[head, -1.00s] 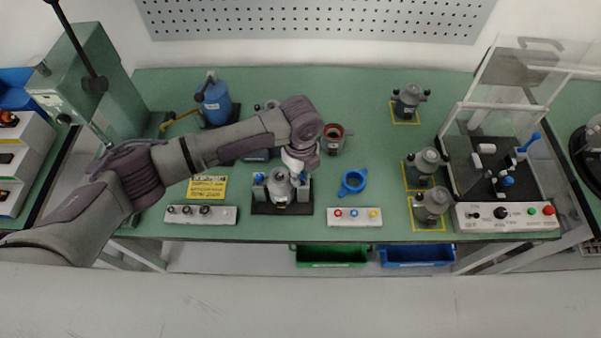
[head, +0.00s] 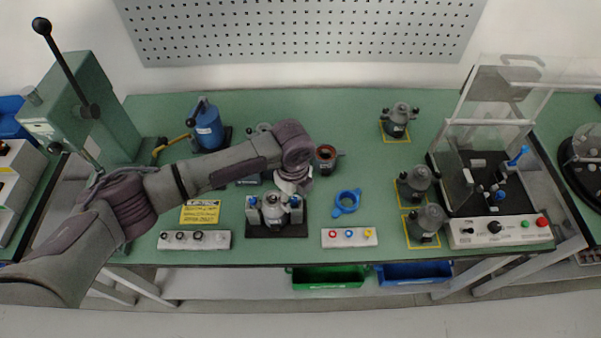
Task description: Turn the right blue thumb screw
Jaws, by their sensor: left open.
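A grey stator housing (head: 273,212) stands upright in a black-based fixture (head: 290,232) near the front middle of the green bench. The right blue thumb screw (head: 295,202) is at the fixture's right side, and a left blue thumb screw (head: 252,201) is opposite it. My left gripper (head: 293,188) is open and points down just behind and above the right screw. Its fingers are small and partly hidden by the wrist, and I see no object held. Contact with the screw cannot be told. My right gripper is out of view.
A white block with dark rings (head: 195,239) is at the left. A clear-shielded test station (head: 497,232) and several grey housings stand further right.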

